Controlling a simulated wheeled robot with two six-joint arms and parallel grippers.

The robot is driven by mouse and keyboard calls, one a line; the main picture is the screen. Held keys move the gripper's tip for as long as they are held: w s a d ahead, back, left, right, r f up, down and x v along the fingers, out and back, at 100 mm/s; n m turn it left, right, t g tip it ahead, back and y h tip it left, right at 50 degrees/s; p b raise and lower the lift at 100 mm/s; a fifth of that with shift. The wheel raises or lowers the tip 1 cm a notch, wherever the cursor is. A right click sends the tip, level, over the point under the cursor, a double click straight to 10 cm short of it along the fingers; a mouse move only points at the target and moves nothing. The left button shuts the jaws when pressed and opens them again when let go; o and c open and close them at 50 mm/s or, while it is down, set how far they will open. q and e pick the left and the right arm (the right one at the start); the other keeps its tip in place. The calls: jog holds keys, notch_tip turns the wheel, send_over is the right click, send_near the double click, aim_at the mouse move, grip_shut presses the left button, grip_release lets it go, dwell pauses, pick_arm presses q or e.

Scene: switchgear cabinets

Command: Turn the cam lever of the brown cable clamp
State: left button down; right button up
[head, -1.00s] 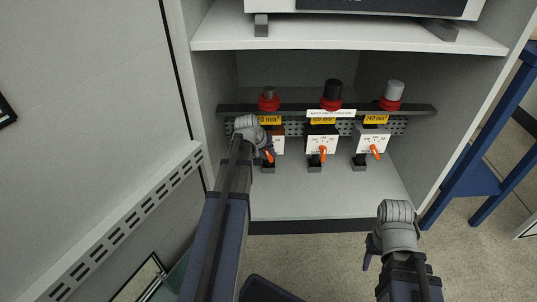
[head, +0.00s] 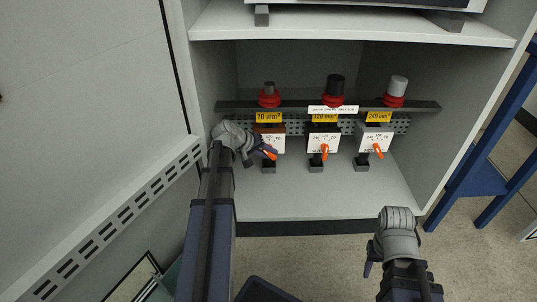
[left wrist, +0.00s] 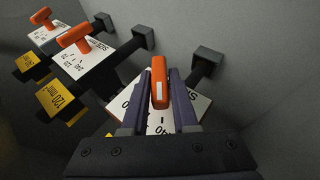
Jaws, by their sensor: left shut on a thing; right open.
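The brown cable clamp (head: 270,142) is the leftmost of three clamps on the rail, with a white dial face, a brown body and a yellow 70 mm² label. Its orange cam lever (head: 270,154) points down and right in the head view. My left gripper (head: 264,151) reaches it from the left and partly covers it. In the left wrist view the orange lever (left wrist: 159,80) stands between the two fingers of the left gripper (left wrist: 161,95), which are shut on it. My right gripper (head: 373,257) is open and empty, low in front of the cabinet, away from the clamps.
Two more clamps, 120 mm² (head: 323,143) and 240 mm² (head: 374,140), stand to the right with their own orange levers. A shelf (head: 350,35) lies above and the cabinet's side wall is close on the left. The cabinet floor (head: 330,200) is clear.

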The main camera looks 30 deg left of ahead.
pick_arm(q)
jog(key=c, duration=0.8)
grip_release()
jog(key=shift+o, duration=0.2)
